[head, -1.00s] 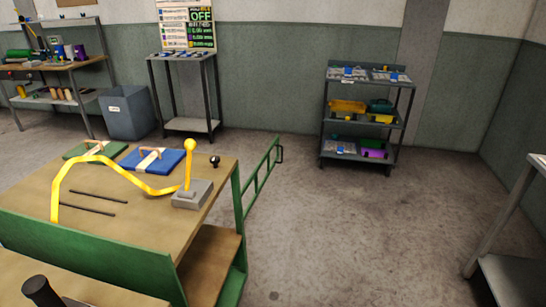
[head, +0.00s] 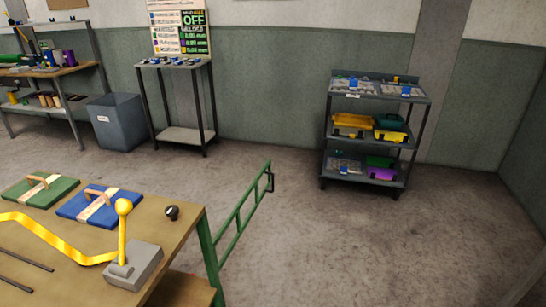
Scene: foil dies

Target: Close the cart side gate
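The cart side gate (head: 243,213) is a green ladder-like frame in the head view. It is hinged at the right corner post of the wooden-topped cart (head: 180,231) and stands swung outward, pointing away to the back right. A dark handle or latch (head: 270,182) is at its free end. The cart's right side is open, with a lower shelf (head: 184,291) partly showing. Neither of my grippers shows in this view.
On the cart are a green die (head: 36,193), a blue die (head: 86,208), a grey block with a yellow ball-topped lever (head: 123,235), a yellow strip and a black knob (head: 171,212). A shelf rack (head: 372,134) stands at the back right. The floor right of the gate is clear.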

